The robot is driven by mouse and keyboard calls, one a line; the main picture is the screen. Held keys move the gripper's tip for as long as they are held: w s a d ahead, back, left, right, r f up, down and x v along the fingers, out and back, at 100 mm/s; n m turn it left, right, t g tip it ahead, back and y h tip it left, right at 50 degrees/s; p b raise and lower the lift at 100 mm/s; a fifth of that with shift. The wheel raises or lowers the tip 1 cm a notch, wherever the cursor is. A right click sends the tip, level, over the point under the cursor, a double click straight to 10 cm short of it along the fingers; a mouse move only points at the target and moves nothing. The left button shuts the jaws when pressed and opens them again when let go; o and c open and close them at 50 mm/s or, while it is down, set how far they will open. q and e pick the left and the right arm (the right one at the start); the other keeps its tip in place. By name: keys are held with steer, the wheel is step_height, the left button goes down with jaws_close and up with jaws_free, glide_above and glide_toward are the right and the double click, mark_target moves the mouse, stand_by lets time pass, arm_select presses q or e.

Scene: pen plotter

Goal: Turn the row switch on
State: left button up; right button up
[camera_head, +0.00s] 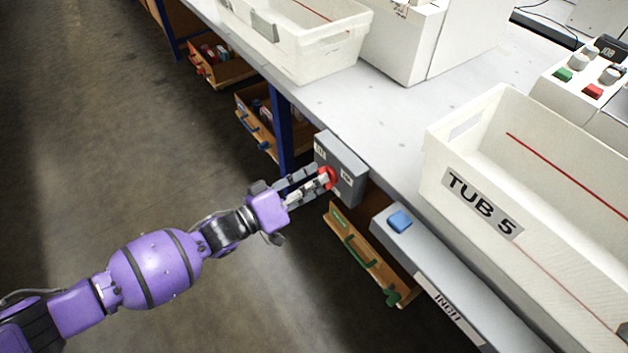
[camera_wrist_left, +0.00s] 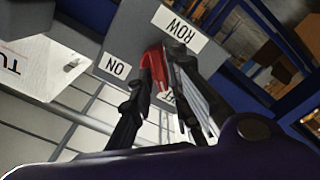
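The row switch is a grey box (camera_head: 345,165) fixed at the table's front edge, with a red handle (camera_head: 329,176) on its face. In the left wrist view the box (camera_wrist_left: 130,38) carries a label that reads ROW upside down and another that reads ON; a third label is mostly hidden by a finger. My left gripper (camera_head: 318,180) is at the switch face, its fingers on either side of the red handle (camera_wrist_left: 154,66). They appear to touch the handle, partly hiding it. The handle points roughly between the fingers, away from the ON label. My right gripper is not in view.
A white tub marked TUB 5 (camera_head: 482,203) and another white tub (camera_head: 300,55) stand on the table (camera_head: 385,110). A grey ledge (camera_head: 440,262) with a blue piece (camera_head: 399,221) lies right of the switch. An open drawer (camera_head: 365,255) sits below. The floor at left is clear.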

arm_select(q)
jaws_close()
steer(key=shift+m, duration=0.4)
steer(key=m, duration=0.5)
steer(key=m+p, duration=0.1)
steer(key=m, duration=0.5)
steer(key=m+p, duration=0.1)
steer(key=m, duration=0.5)
steer(key=shift+s+d, duration=0.15)
steer(key=shift+s, duration=0.15)
